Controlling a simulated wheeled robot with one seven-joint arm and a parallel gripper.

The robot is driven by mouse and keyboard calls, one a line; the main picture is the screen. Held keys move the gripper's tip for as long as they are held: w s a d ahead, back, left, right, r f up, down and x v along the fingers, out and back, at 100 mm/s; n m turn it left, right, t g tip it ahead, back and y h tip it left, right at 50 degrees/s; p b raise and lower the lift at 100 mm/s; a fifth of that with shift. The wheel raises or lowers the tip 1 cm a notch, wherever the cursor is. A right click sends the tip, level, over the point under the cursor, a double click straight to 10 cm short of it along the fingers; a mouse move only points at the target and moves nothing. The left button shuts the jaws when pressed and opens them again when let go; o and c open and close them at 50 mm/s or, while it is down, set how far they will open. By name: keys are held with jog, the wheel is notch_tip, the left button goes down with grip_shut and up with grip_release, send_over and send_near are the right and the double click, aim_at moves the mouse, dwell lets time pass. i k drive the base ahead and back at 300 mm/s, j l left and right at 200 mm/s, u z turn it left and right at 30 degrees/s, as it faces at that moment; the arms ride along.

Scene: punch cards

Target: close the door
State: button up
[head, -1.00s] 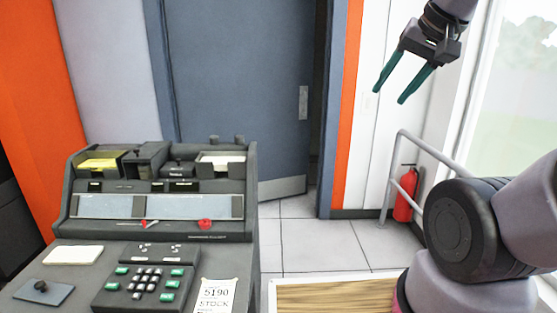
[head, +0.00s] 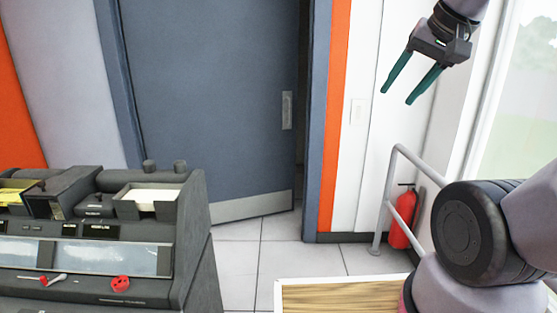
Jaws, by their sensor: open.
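The blue-grey door (head: 210,100) stands in its frame in the middle of the head view. It has a light push plate (head: 287,110) near its right edge and a pale kick strip along the bottom. A dark gap shows between its right edge and the blue frame (head: 315,120), so it is ajar. My gripper (head: 403,96) is at the upper right, in front of the white wall. Its two green fingers are apart with nothing between them. It is well to the right of the door and not touching it.
A dark card machine (head: 190,250) fills the lower left, in front of the door. A grey railing (head: 392,190) and a red fire extinguisher (head: 402,218) stand right of the doorway. Tiled floor (head: 240,262) is clear between the machine and a wooden board (head: 345,298).

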aim_at(215, 85)
jog(key=i+l, duration=0.1)
jog(key=i, duration=0.9)
jog(key=i+l, duration=0.1)
jog(key=i, duration=0.9)
jog(key=i+j, duration=0.45)
jog(key=i, duration=0.2)
jog(key=i+j, duration=0.45)
jog(key=i, duration=0.2)
jog(key=i+l, duration=0.3)
jog(key=i, duration=0.15)
